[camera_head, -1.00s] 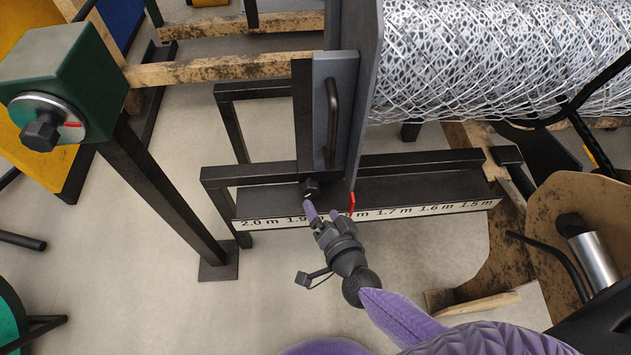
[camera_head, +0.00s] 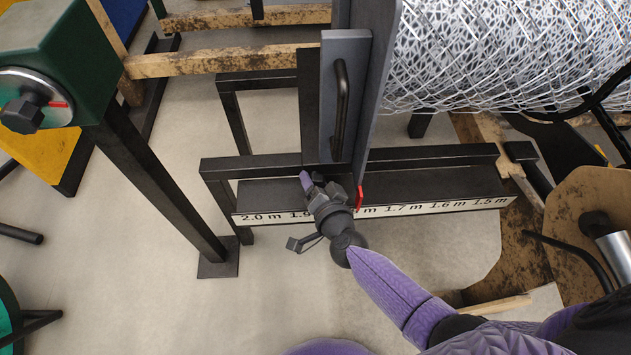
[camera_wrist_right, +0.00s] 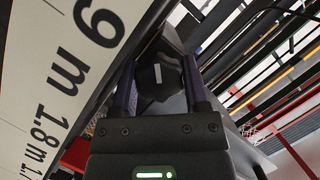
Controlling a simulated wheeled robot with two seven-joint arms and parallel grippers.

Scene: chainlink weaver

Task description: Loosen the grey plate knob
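The grey plate (camera_head: 345,95) stands upright with a dark handle on its face, in the head view. Its dark knob is at the plate's foot, just above the scale, mostly hidden by my right gripper (camera_head: 314,181) in the head view. In the right wrist view the knob (camera_wrist_right: 158,77), faceted with a white line on it, sits between my two purple fingers. One finger is on each side of it. The fingers are spread and look open around the knob; contact is not clear. My left gripper is not in view.
A scale strip (camera_head: 430,208) marked 2.0 m to 1.5 m runs along the black rail, with a red pointer (camera_head: 359,198). A wire mesh roll (camera_head: 500,60) is at upper right. A green box (camera_head: 65,55) with a dial and knob stands at left.

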